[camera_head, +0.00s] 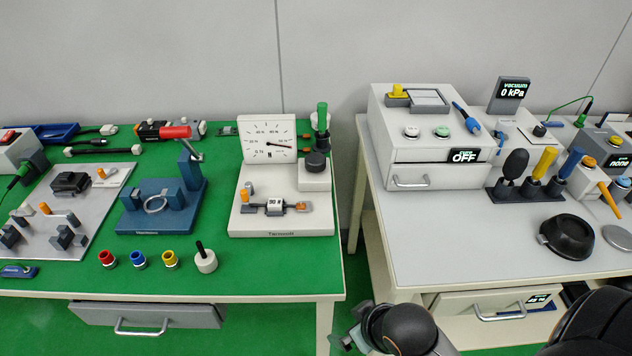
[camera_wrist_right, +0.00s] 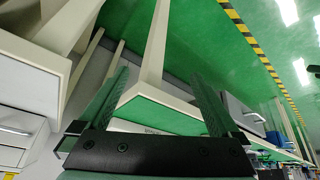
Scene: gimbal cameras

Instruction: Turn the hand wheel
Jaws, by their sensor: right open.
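A dark round knob (camera_head: 317,163), which looks like the hand wheel, sits on a pale block at the right of the tester (camera_head: 282,222). The tester stands at the right end of the green-topped bench, with a white dial (camera_head: 267,140) at its back and a small clamped specimen (camera_head: 273,206) in front. My right gripper (camera_head: 349,340) is low at the bottom of the head view, in front of the benches and well away from the knob. In the right wrist view its two fingers (camera_wrist_right: 160,78) are apart with nothing between them. My left gripper is not in view.
A green-handled tool (camera_head: 322,117) stands close behind the knob. Coloured cups and a white weight (camera_head: 205,259) line the front edge. A gap separates the green bench from the grey one (camera_head: 440,240).

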